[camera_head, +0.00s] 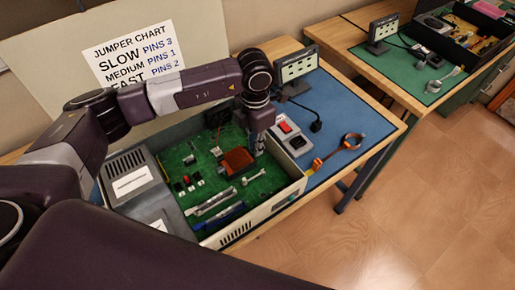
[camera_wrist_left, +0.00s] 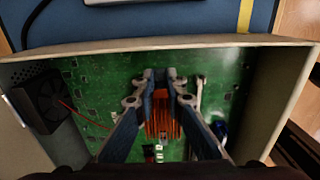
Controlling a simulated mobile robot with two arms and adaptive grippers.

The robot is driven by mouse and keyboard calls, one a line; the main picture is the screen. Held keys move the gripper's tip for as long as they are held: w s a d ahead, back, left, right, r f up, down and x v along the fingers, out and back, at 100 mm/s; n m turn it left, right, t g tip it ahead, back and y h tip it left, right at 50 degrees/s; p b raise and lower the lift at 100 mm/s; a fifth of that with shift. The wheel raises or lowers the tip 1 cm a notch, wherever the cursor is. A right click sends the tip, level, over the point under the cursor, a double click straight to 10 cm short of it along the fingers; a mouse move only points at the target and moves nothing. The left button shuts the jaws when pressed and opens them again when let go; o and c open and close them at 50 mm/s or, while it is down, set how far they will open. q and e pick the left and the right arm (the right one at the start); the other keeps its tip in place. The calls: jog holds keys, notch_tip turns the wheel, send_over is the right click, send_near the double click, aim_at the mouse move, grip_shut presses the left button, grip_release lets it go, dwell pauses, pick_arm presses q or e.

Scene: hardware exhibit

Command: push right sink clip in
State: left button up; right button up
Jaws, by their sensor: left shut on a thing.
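The copper-brown heat sink (camera_head: 237,160) stands on the green circuit board (camera_head: 200,176) inside the open case. Its orange fins (camera_wrist_left: 163,126) show between the fingers in the left wrist view. My left gripper (camera_head: 258,150) reaches down at the heat sink's right side. In the left wrist view, its fingertips (camera_wrist_left: 160,78) are close together at the sink's far edge, shut on a small part there. The fingers mostly hide this part, and I cannot tell whether it is the right sink clip. My right gripper is not in view.
The case walls (camera_head: 262,212) surround the board closely. A black fan (camera_wrist_left: 46,98) stands at the left in the wrist view. A second bench stands at upper right.

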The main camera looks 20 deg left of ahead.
pick_arm(q)
jog(key=shift+s+a+r, duration=0.2)
jog(key=shift+s+a, duration=0.05)
dwell(0.6)
jog(key=o, duration=0.4)
jog(key=shift+o, duration=0.2)
jog(key=shift+w+d+r+p, duration=0.1)
jog(key=shift+r+p, duration=0.7)
jog(key=shift+r, duration=0.95)
jog(key=shift+w+d+r+p, duration=0.1)
jog(key=shift+r+p, duration=0.65)
jog(key=shift+r, duration=1)
jog(key=shift+s, duration=0.1)
